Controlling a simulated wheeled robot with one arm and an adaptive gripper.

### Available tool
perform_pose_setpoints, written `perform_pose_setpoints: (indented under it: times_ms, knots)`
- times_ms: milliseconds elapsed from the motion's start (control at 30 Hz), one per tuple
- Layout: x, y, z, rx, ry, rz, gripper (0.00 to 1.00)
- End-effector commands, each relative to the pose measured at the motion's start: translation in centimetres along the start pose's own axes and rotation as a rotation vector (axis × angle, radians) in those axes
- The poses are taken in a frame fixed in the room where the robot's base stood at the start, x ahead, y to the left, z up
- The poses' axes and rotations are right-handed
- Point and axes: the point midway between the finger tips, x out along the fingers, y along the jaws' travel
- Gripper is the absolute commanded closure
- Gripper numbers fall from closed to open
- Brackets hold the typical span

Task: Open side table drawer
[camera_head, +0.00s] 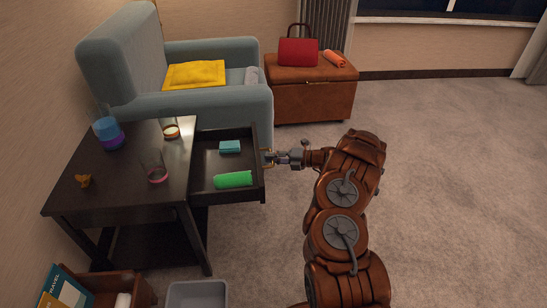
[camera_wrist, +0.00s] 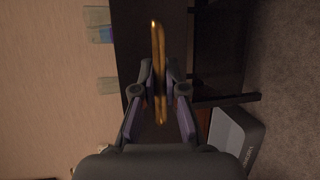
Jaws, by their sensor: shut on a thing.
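The dark side table (camera_head: 75,197) stands at the left in the head view. Its drawer (camera_head: 258,182) is pulled out to the right and stands well open. Inside lie a teal block-like item (camera_head: 230,147) and a green roll (camera_head: 233,180). My gripper (camera_head: 270,157) is at the drawer's front, shut on the brass handle. In the wrist view the handle (camera_wrist: 158,60) runs between the two fingers of my gripper (camera_wrist: 160,98), with the dark drawer front behind it.
On the table top are a blue and purple vessel (camera_head: 107,130), a candle glass (camera_head: 171,130), a pink-bottomed glass (camera_head: 157,172) and a small orange figure (camera_head: 84,181). A grey armchair (camera_head: 195,105) stands behind. A grey bin (camera_head: 197,295) is in front. Carpet at right is clear.

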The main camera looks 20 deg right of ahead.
Motion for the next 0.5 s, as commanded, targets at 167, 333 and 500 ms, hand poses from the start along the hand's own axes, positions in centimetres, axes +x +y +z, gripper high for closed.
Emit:
perform_pose_setpoints:
  times_ms: [167,333,500]
  knots:
    - [-0.01,-0.13,-0.09,0.002,0.002,-0.001,0.86]
    - [-0.03,-0.09,-0.03,0.001,0.0,-0.001,0.68]
    - [-0.05,-0.06,0.01,0.001,-0.001,-0.001,0.63]
